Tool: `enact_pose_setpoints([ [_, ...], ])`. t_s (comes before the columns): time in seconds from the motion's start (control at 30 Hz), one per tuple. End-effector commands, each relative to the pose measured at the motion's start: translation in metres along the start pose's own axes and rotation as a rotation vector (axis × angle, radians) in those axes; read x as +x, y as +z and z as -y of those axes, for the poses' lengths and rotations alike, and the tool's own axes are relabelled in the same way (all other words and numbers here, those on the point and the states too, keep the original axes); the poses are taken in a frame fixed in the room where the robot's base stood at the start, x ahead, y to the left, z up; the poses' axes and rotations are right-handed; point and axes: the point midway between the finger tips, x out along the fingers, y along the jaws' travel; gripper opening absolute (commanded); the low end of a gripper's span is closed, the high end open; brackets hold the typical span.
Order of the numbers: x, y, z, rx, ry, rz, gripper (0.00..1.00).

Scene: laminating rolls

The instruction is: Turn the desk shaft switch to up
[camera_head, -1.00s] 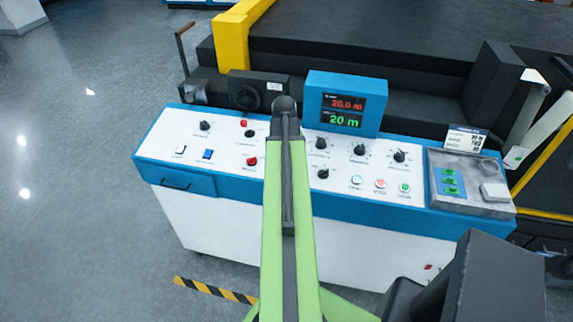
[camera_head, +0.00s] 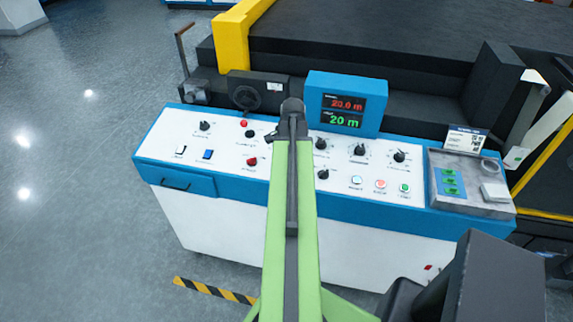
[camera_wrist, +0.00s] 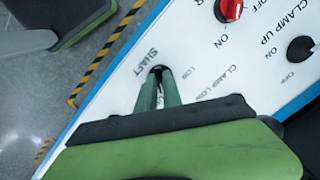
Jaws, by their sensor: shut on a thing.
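The desk shaft switch (camera_wrist: 157,69) is a small black knob on the white panel, beside the printed word SHAFT, in the wrist view. My gripper (camera_wrist: 163,82) has its two narrow green-grey fingers closed on it from the near side. The fingers cover most of the knob, so I cannot tell which way it points. In the head view my arm hides the switch and the fingertips. The white control desk (camera_head: 220,235) with a blue edge stands in front of me.
A red knob (camera_wrist: 230,9) and a black clamp knob (camera_wrist: 300,49) sit further along the panel. A blue display box (camera_head: 342,103) reads 20.0 m and 20 m. A grey tray (camera_head: 466,208) is at the desk's right end. Open floor lies left.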

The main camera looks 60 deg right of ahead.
Motion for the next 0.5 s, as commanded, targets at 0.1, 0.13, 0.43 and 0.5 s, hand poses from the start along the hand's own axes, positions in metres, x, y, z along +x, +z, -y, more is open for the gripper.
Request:
enact_pose_setpoints([
  [0.1, 0.0002, -0.0039, -0.0041, 0.074, -0.002, -0.01, 0.0],
  [0.13, 0.0002, -0.0039, -0.0042, 0.089, -0.004, -0.01, 0.0],
  [0.43, 0.0003, -0.0033, -0.0046, 0.188, -0.015, -0.008, 0.0],
  [0.5, 0.0003, -0.0032, -0.0047, 0.198, -0.016, -0.008, 0.0],
])
